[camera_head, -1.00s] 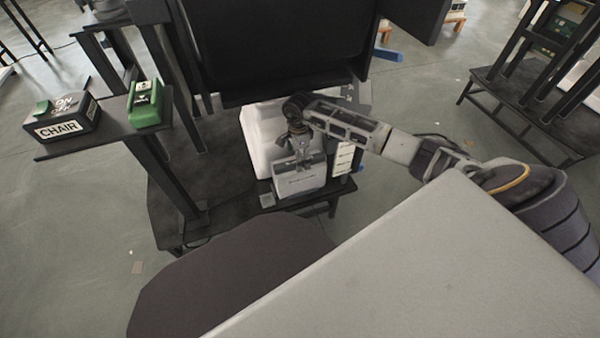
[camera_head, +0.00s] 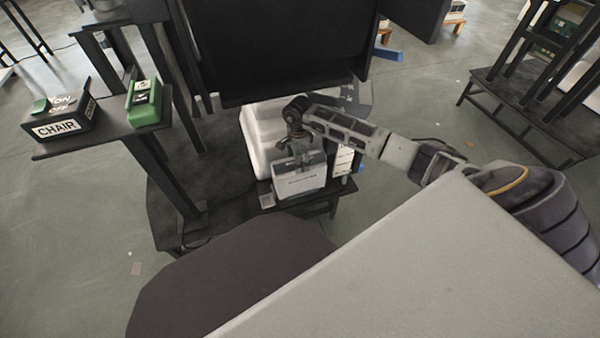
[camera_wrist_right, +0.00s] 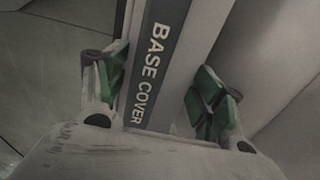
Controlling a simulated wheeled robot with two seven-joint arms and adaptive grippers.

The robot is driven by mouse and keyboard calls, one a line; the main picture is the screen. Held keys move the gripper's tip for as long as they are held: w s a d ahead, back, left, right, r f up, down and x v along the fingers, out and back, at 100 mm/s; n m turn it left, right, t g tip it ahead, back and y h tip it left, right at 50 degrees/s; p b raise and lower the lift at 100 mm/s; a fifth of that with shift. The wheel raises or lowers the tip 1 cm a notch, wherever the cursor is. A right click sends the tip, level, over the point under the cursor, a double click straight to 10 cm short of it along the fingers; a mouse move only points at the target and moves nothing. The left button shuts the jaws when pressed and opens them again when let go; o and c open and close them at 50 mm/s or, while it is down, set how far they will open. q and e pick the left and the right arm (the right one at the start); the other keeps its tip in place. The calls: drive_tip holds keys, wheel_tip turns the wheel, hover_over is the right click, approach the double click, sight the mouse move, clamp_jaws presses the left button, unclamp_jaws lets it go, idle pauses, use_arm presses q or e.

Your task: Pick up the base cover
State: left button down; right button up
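The base cover (camera_head: 299,181) is a light grey, box-shaped piece in the middle of the head view. It stands on a low dark platform in front of a larger white body, or just above it; I cannot tell which. Its dark label strip (camera_wrist_right: 156,60) reads "BASE COVER" in the right wrist view. My right gripper (camera_head: 303,160) comes down on its upper edge from above. My left gripper is not in view.
A large black panel (camera_head: 280,45) hangs just above and behind my right wrist. The dark platform (camera_head: 235,214) extends around the cover. A shelf on the left holds a "CHAIR" switch box (camera_head: 60,122) and a green device (camera_head: 146,103). A dark rack (camera_head: 530,95) stands at right.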

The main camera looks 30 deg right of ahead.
drive_tip(key=shift+f, duration=0.1)
drive_tip(key=c, duration=0.7)
drive_tip(key=shift+s, duration=0.1)
drive_tip(key=shift+c, duration=0.5)
drive_tip(key=shift+d, duration=0.1)
